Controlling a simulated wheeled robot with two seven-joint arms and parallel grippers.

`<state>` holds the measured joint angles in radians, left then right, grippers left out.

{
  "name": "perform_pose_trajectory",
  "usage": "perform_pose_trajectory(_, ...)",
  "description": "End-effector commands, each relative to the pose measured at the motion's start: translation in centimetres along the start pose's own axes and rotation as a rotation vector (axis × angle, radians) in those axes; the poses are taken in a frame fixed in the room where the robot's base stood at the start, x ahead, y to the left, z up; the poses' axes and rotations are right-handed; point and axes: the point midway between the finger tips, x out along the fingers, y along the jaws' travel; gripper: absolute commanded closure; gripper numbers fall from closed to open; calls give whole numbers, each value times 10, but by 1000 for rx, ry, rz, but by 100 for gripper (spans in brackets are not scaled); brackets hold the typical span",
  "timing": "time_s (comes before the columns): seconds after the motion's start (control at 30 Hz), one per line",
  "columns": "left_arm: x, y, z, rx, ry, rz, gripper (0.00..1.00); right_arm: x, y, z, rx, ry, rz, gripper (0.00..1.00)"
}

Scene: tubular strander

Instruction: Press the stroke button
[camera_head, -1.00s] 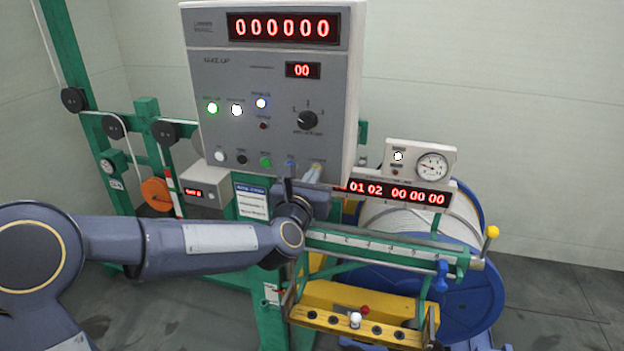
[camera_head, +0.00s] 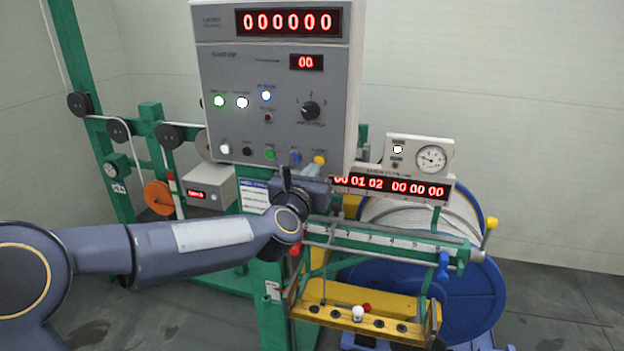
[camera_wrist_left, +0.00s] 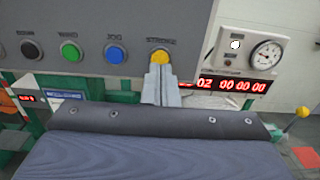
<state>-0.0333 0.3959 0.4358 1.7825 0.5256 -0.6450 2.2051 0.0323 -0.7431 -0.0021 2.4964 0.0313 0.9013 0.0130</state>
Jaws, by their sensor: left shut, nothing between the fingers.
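The stroke button is the yellow button (camera_head: 319,160) at the right end of the bottom row on the grey control box (camera_head: 275,110). It also shows in the left wrist view (camera_wrist_left: 160,57), under a label that reads like "STROKE". My left gripper (camera_head: 286,172) is shut and empty, just below the button row in the head view. In the left wrist view its closed fingertips (camera_wrist_left: 161,70) overlap the lower edge of the yellow button; I cannot tell whether they touch it. My right gripper is not in view.
White, black, green and blue (camera_head: 295,158) buttons line the same row. A rotary knob (camera_head: 311,110) sits above. A red-digit counter (camera_head: 392,188) and a round gauge (camera_head: 431,158) stand to the right. A green rail (camera_head: 380,244) and yellow tray (camera_head: 350,312) lie below.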

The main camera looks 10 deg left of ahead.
Motion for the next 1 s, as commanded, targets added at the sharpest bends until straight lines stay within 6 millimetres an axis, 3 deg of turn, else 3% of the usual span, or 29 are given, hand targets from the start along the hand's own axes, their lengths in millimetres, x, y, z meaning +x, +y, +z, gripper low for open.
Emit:
perform_pose_trajectory(0.6, -90, 0, -1, 3, 0, -2, 100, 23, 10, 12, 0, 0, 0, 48)
perform_pose_trajectory(1.0, -100, -1, -1, 1, 3, -2, 100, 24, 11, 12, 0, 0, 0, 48)
